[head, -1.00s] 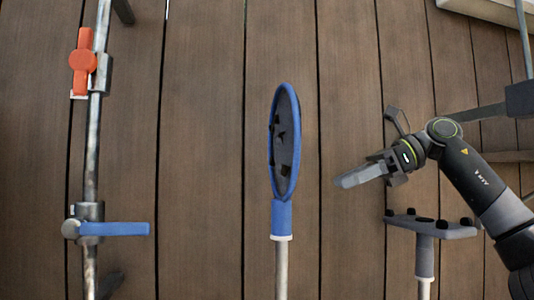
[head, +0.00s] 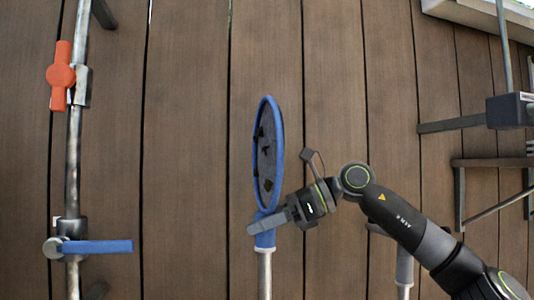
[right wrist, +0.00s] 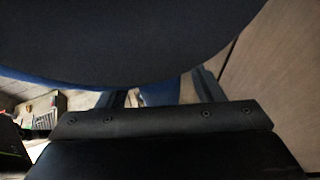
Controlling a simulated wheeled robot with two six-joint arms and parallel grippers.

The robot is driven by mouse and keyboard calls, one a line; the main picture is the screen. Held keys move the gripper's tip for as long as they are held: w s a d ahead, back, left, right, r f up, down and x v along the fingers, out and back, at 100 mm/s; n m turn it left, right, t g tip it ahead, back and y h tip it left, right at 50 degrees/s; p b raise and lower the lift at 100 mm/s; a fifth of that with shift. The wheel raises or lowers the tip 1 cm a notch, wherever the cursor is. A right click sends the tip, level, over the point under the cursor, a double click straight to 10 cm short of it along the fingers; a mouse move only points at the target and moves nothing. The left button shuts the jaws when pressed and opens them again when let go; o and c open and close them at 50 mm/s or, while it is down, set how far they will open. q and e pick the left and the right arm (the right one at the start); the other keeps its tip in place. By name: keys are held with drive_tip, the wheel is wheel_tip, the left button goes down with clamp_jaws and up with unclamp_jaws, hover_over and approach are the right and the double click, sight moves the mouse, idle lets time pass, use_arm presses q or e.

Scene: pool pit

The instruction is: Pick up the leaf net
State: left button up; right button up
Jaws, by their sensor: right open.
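The leaf net (head: 268,155) has an oval blue rim, a dark mesh and a blue neck on a grey pole (head: 264,275). It stands upright in the middle of the head view. My right gripper (head: 264,224) is at the blue neck just below the hoop, its fingers covering part of it. In the right wrist view the dark mesh and blue rim (right wrist: 130,40) fill the top. There the blue neck (right wrist: 160,88) shows between the open fingers. Whether they touch it I cannot tell. My left gripper is out of view.
A metal pipe (head: 73,165) at the left carries an orange handle (head: 60,75) and a blue lever (head: 95,246). Another grey pole (head: 404,270) stands behind my right arm. A dark frame (head: 490,163) is at the right. Wooden decking (head: 190,130) lies behind.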

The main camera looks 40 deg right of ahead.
sight(265, 170)
drive_tip(key=shift+w+a+f, duration=0.3)
drive_tip(key=shift+w+a, duration=0.1)
drive_tip(key=shift+w, duration=0.1)
drive_tip(key=shift+s, duration=0.1)
drive_tip(key=shift+c, duration=0.3)
drive_tip(key=c, duration=1.1)
drive_tip(key=shift+r, duration=0.15)
wheel_tip(265, 170, up, 8)
drive_tip(key=p, duration=0.4)
drive_tip(key=shift+f+p, duration=0.2)
drive_tip(key=shift+p, duration=0.15)
drive_tip(key=shift+r+p, duration=0.4)
drive_tip(key=shift+r, duration=0.7)
